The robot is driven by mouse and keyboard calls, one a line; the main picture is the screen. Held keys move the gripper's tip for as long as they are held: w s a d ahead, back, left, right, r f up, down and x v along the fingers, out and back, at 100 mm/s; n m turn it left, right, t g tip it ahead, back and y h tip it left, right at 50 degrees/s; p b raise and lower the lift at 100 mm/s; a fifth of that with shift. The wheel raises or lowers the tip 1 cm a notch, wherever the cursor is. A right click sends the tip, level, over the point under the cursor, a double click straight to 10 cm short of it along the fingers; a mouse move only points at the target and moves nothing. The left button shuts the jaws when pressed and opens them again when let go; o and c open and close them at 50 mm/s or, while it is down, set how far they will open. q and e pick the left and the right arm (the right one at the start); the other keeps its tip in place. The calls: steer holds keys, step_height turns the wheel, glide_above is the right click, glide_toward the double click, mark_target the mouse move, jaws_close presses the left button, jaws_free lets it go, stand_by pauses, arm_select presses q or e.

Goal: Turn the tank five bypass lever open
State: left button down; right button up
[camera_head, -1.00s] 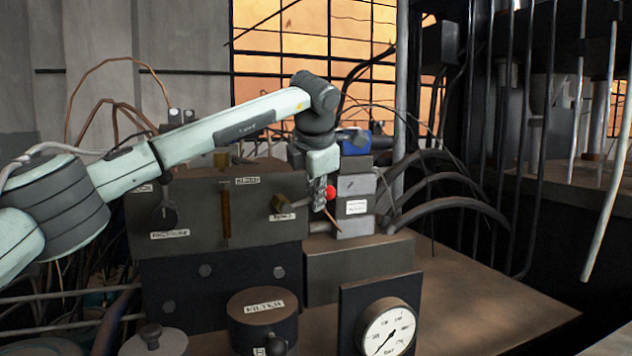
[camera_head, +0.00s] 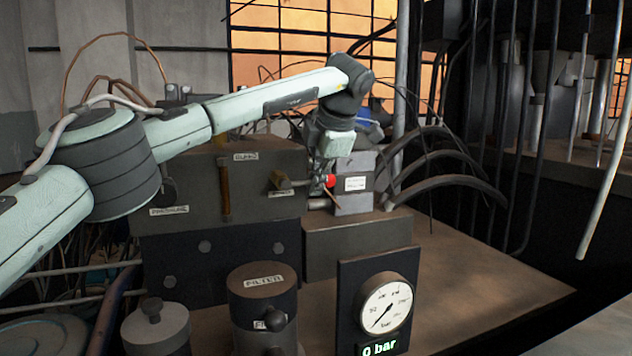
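A red ball knob (camera_head: 329,181) shows at the right end of the dark manifold block (camera_head: 262,200), beside a small grey valve block (camera_head: 354,186) with a white label too small to read. A thin brownish rod slants down just below the knob. I cannot tell whether this is the tank five bypass lever. My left gripper (camera_head: 322,170) points down right at the red knob, close to it or touching it. Its fingers are small and partly merge with the valve parts, so their opening is unclear. My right gripper is not in view.
The manifold carries a brown upright handle (camera_head: 225,190) and a brass fitting (camera_head: 281,182). In front stand a filter canister (camera_head: 262,300) and a pressure gauge (camera_head: 386,305) with a "0 bar" display. Black hoses (camera_head: 450,180) curve at the right. The bench is clear at right front.

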arm_select(q)
steer(key=c, duration=1.7)
jaws_free()
steer(key=shift+f, duration=0.1)
steer(key=v, duration=1.2)
